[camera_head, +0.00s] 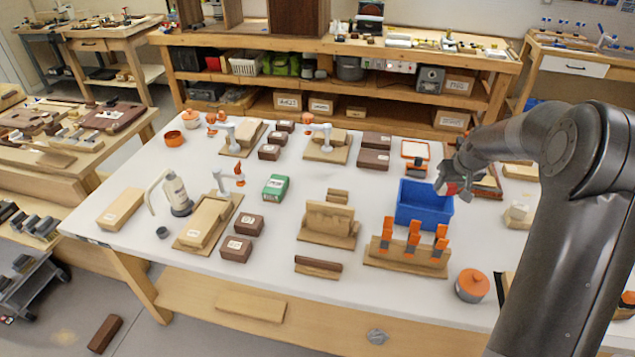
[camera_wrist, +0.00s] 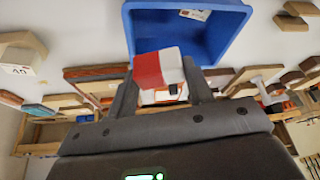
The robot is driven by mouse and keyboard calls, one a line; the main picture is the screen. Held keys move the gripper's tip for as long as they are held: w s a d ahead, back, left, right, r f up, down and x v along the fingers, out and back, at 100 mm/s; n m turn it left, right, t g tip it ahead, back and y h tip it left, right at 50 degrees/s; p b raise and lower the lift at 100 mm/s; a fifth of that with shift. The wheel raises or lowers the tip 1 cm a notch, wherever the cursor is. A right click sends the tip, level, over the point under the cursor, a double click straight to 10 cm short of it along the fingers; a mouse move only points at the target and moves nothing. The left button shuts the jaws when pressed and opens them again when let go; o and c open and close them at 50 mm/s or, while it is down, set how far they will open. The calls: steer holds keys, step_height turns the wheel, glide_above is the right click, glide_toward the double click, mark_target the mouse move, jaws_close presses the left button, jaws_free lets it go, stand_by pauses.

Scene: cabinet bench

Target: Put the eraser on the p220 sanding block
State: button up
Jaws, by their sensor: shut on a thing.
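My gripper (camera_head: 452,184) is above the right part of the blue bin in the head view. It is shut on a red and white eraser (camera_wrist: 158,69), which sits between the two fingers in the wrist view. The eraser's red part (camera_head: 451,189) shows small in the head view. Several dark brown blocks with white labels lie on the white table, including two at the front (camera_head: 237,249) and (camera_head: 249,224), and smaller ones farther back (camera_head: 269,152). The label print is too small to read, so I cannot tell which is the p220 sanding block.
The blue bin (camera_head: 412,215) stands just below my gripper. A wooden rack with orange clamps (camera_head: 405,258), an orange-lidded jar (camera_head: 472,286), a green box (camera_head: 276,187) and a white bottle (camera_head: 177,195) stand around. Bare tabletop (camera_head: 300,185) lies left of the bin.

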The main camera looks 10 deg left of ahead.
steer(key=w+a+r+n+y, duration=0.1)
steer(key=w+a+n, duration=0.1)
steer(key=a, duration=0.8)
steer(key=w+a+n, duration=0.1)
steer(key=w+a, duration=0.1)
steer(key=a, duration=0.8)
steer(key=n+g, duration=0.1)
steer(key=n, duration=0.2)
glide_above(271, 188)
steer(key=s+d, duration=0.1)
steer(key=d, duration=0.1)
steer(key=shift+y, duration=0.4)
step_height(271, 188, down, 5)
steer(key=shift+f, duration=0.2)
steer(key=shift+a+f, duration=0.35)
steer(key=shift+a, duration=0.1)
steer(key=shift+f, duration=1.95)
steer(key=shift+f, duration=0.15)
steer(key=o, duration=1)
